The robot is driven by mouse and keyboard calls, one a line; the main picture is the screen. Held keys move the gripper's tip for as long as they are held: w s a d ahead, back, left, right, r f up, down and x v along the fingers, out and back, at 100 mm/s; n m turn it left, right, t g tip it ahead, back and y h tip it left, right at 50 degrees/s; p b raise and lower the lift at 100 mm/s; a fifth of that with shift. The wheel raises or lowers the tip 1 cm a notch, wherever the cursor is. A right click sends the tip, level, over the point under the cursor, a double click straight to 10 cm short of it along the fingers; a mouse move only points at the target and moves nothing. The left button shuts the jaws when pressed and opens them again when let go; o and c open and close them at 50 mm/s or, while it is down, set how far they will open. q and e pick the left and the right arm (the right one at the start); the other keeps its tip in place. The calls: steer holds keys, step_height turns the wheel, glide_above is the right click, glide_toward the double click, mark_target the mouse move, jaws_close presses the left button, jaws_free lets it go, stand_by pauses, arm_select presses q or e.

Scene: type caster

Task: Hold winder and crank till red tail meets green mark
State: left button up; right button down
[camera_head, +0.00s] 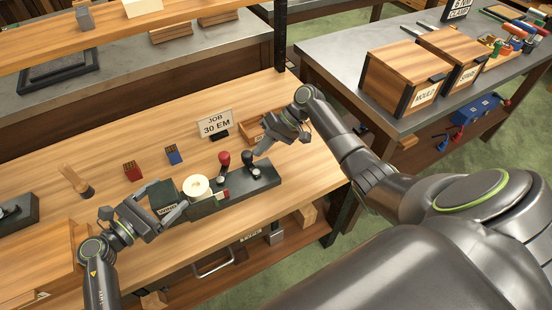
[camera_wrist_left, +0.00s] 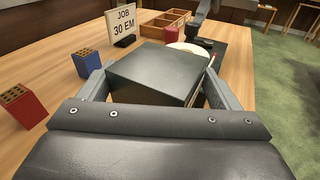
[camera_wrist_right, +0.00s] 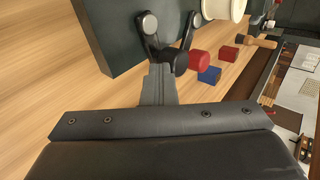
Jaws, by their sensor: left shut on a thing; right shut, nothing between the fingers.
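The winder has a long dark base (camera_head: 205,207), a dark box at its left end (camera_wrist_left: 155,75) and a cream spool (camera_head: 196,186). My left gripper (camera_head: 178,205) is shut on the dark box, with one finger on each side. Small red and green patches (camera_head: 222,194) lie right of the spool; tail and mark are too small to tell apart. My right gripper (camera_head: 260,151) is shut and empty, close beside the black knob.
A sign reading JOB 30 EM (camera_head: 215,124) stands behind the winder, with an open wooden tray (camera_head: 254,132) to its right. A red block (camera_head: 132,171) and a blue block (camera_head: 173,154) stand behind left. A wooden-handled tool (camera_head: 77,182) lies farther left.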

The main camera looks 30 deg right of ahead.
mark_target(243, 152)
steer(key=shift+w+a, duration=0.4)
steer(key=shift+a, duration=0.25)
steer(key=shift+w+a, duration=0.35)
steer(key=shift+a, duration=0.25)
steer(key=shift+w+a, duration=0.1)
steer(key=shift+a, duration=0.95)
steer(key=shift+w+d, duration=0.25)
steer(key=w+d, duration=0.2)
steer(key=w, duration=0.1)
steer(key=shift+d+r, duration=0.35)
steer(key=shift+d, duration=0.05)
steer(key=w+d+r, duration=0.4)
steer(key=w+r, duration=0.1)
steer(key=r, duration=0.1)
steer(key=shift+d, duration=0.2)
